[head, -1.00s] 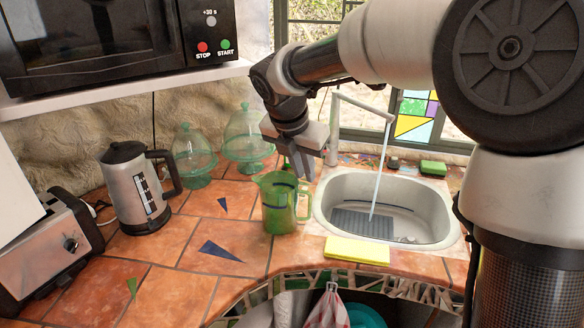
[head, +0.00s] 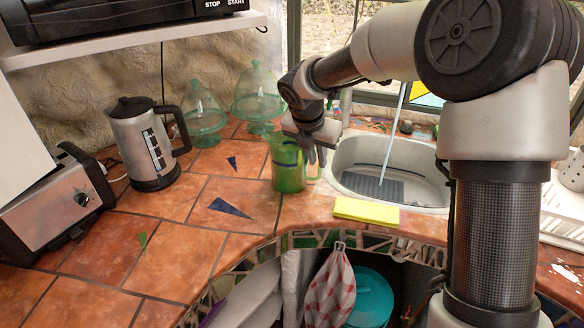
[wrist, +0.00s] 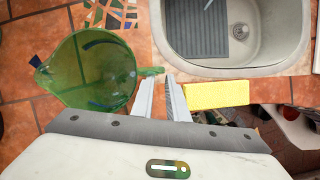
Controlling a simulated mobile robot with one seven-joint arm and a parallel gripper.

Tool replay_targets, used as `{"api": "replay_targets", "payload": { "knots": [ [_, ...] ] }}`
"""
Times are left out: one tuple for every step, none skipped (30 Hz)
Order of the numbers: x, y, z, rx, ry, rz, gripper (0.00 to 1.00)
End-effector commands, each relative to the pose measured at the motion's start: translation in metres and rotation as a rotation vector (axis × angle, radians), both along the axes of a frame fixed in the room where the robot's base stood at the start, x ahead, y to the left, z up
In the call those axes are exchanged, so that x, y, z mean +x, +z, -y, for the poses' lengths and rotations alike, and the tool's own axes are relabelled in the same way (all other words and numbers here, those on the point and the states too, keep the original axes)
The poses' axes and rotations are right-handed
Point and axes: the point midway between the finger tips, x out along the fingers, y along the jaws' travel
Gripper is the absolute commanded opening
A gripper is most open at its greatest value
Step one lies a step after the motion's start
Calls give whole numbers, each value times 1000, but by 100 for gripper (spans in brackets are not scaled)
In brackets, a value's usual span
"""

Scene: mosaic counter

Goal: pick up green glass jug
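The green glass jug (head: 288,166) stands upright on the tiled counter, left of the sink, its handle on the right. In the wrist view the jug (wrist: 92,70) is at upper left, and its handle reaches right to the fingertips. My gripper (head: 316,158) points down at the handle side of the jug. In the wrist view the two fingers of my gripper (wrist: 161,80) are close together with a narrow gap, the handle's outer part at their tips. They look shut on the handle, though the contact itself is partly hidden.
The sink (head: 405,160) with running water is just right. A yellow sponge cloth (head: 366,211) lies in front of it. Two glass domed stands (head: 205,115) (head: 258,95) are behind the jug. A kettle (head: 135,145) and toaster (head: 52,205) stand left. The front-left tiles are clear.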

Motion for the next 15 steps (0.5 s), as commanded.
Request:
{"api": "replay_targets", "payload": {
  "knots": [
    [1,-8,1,-1,-1,-3,14],
    [2,-13,2,-1,-1,-3,14],
    [4,-19,2,-1,-1,-3,14],
    [5,-23,3,0,1,-3,14],
    [6,-28,3,0,1,-4,14],
    [9,-34,4,-1,0,-5,14],
    [10,-37,5,-1,1,-4,14],
    [12,-40,5,0,1,-2,14],
    [13,-42,6,0,1,-1,14],
    [14,-43,6,0,0,-1,14],
    [14,-43,6,0,0,-1,14],
    [14,-43,6,0,0,0,14],
    [14,-43,6,0,0,0,14],
    [14,-43,6,0,0,0,14],
    [14,-43,6,0,0,0,14]
  ]
}}
